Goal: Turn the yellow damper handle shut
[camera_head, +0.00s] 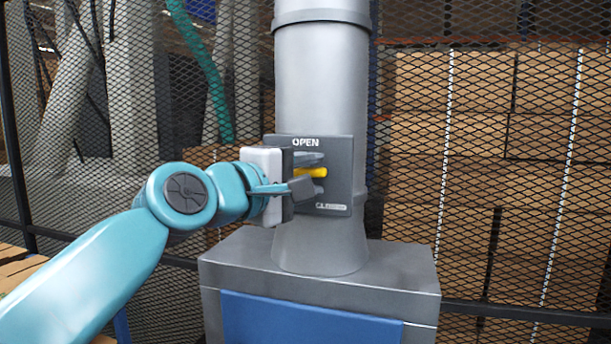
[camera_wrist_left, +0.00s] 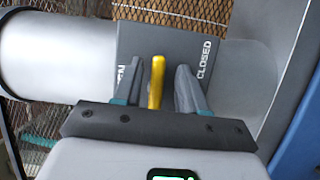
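The yellow damper handle (camera_head: 311,173) shows as a short yellow bar on the dark grey plate (camera_head: 343,165) of the upright grey duct. "OPEN" is printed at the plate's top. The wrist view shows the handle (camera_wrist_left: 157,80) between the lettering on the left, partly hidden, and "CLOSED" on the right. My left gripper (camera_head: 307,174) is at the plate with one finger above the handle and one below. In the wrist view my left gripper (camera_wrist_left: 161,88) is open, with a gap between the handle and each finger. My right gripper is out of view.
The grey duct (camera_head: 322,80) rises from a grey metal cabinet (camera_head: 420,279) with a blue front panel (camera_head: 310,318). Wire mesh stands behind, with stacked cardboard boxes (camera_head: 450,85) beyond it on the right. The space right of the plate is clear.

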